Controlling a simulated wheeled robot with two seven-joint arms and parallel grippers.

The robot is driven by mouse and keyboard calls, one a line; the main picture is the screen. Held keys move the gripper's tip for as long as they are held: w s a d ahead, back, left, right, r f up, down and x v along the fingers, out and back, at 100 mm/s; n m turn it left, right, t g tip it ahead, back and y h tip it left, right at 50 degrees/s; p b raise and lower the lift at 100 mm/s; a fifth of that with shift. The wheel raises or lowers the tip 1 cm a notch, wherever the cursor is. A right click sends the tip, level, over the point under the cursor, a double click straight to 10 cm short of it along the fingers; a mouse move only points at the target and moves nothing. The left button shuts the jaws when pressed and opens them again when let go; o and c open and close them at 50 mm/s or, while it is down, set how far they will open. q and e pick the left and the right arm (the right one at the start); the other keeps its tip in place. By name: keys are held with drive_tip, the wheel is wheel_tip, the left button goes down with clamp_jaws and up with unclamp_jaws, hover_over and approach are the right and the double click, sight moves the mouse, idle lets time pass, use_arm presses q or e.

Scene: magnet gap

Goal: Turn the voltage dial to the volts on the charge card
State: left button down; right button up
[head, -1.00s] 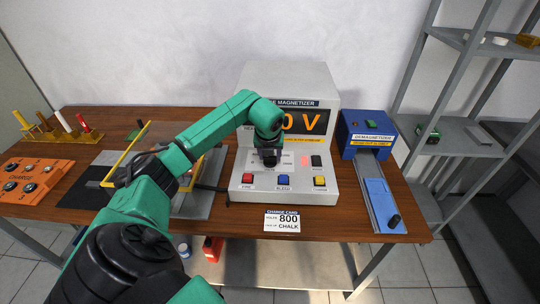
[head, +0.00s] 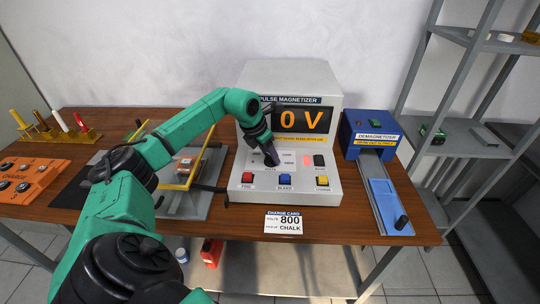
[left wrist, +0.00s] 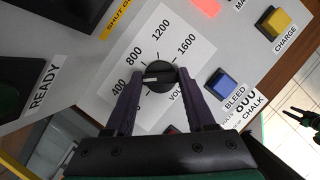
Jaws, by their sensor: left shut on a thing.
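The voltage dial (left wrist: 159,75) is a black knob on the white scale of the pulse magnetizer (head: 331,184). Its white mark points left, close to the 400 label as far as I can tell. My left gripper (left wrist: 160,91) is shut on the dial, a finger on either side; in the head view the gripper (head: 270,158) hides most of it. The orange display (head: 304,119) shows a 0 and V; its left part is behind my arm. The charge card (head: 284,222) reads 800 and CHALK. A dark shape (left wrist: 302,117) at the wrist view's right edge may be my right gripper.
Red, blue (head: 284,180) and yellow buttons line the front of the panel. The blue demagnetizer (head: 371,136) stands to the right. A yellow-framed fixture (head: 186,180) and an orange charge box (head: 28,180) are on the left. A grey shelf stands at far right.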

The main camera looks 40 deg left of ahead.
use_arm(q)
drive_tip(key=m+h, duration=0.1)
drive_tip(key=m, duration=0.1)
drive_tip(key=m+h, duration=0.1)
drive_tip(key=m, duration=0.2)
drive_tip(key=shift+w+a+r+g+p, duration=0.15)
drive_tip(key=shift+r+g+p, duration=0.05)
drive_tip(key=shift+g+p, duration=0.2)
drive_tip(key=shift+m+g+h, duration=0.4)
drive_tip(key=shift+m, duration=1.2)
drive_tip(key=shift+a+f, duration=0.1)
drive_tip(key=shift+c, duration=1.2)
unclamp_jaws()
drive_tip(key=v, duration=1.4)
drive_tip(key=shift+r, duration=0.25)
